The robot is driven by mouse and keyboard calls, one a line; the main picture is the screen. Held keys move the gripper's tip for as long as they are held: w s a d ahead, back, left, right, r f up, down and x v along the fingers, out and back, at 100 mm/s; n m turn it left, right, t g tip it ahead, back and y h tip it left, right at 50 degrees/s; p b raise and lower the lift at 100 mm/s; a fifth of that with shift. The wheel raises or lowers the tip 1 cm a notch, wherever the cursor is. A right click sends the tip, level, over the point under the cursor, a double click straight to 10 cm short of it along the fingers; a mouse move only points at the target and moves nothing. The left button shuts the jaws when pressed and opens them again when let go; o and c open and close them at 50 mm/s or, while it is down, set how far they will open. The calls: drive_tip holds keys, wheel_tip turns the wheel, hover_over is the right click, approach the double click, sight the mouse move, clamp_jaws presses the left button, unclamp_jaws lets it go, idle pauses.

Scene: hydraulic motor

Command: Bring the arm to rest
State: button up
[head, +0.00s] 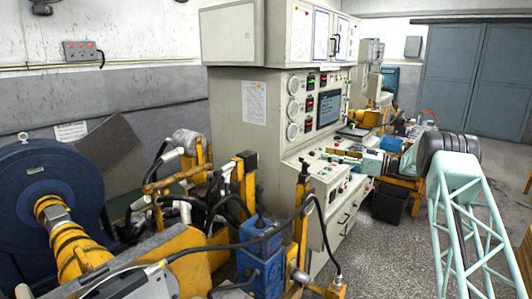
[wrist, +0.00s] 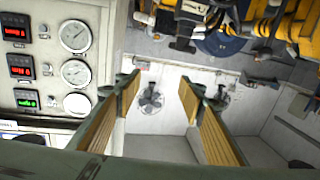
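My gripper (wrist: 160,92) is open in the wrist view, with a clear gap between its two ribbed tan finger pads and nothing held. In the head view my gripper (head: 342,156) is small and points left, in front of the control cabinet (head: 240,150) and above its sloping button desk. My arm (head: 458,185) shows at the right as a pale green lattice link with a dark joint on top. I cannot tell how far the fingers are from the cabinet.
Gauges (wrist: 75,72) and red and green displays fill the wrist view's left side. Yellow machinery (wrist: 265,25) is at its top right. In the head view, a blue motor (head: 45,205), hoses and a blue block (head: 260,250) crowd the left front. Grey floor (head: 390,245) lies open at centre right.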

drive_tip(key=w+r+m+t+h, duration=0.3)
drive_tip(key=r+m+t+h, duration=0.3)
drive_tip(key=r, duration=1.9)
drive_tip(key=s+d+r+m+h, duration=0.1)
drive_tip(key=s+r+m+h, duration=0.1)
drive_tip(key=s+r+h, duration=0.45)
drive_tip(key=s+d+r+m+h, duration=0.1)
drive_tip(key=s+r+m+h, duration=0.2)
drive_tip(key=s, duration=0.6)
drive_tip(key=s+a+f+m+g+h, duration=0.15)
drive_tip(key=s+f, duration=0.25)
drive_tip(key=s, duration=1.2)
drive_tip(key=s+a+f+g+b, duration=0.1)
drive_tip(key=s+a+f+g, duration=0.2)
drive_tip(key=s, duration=1.3)
drive_tip(key=s+a+f+m+g+h, duration=0.15)
drive_tip(key=s+f, duration=0.35)
drive_tip(key=s, duration=1.1)
drive_tip(key=s+a+f+g+y, duration=0.1)
drive_tip(key=s+f, duration=0.3)
drive_tip(key=s, duration=0.5)
drive_tip(key=s+a+f+n+g+y, duration=0.1)
drive_tip(key=s+a+f+g, duration=0.1)
drive_tip(key=s, duration=0.7)
drive_tip(key=s+a+f+g+y, duration=0.1)
drive_tip(key=s+a+f+g, duration=0.1)
drive_tip(key=s+f, duration=0.4)
drive_tip(key=s+a, duration=0.1)
drive_tip(key=s, duration=0.2)
drive_tip(key=shift+s+a, duration=0.25)
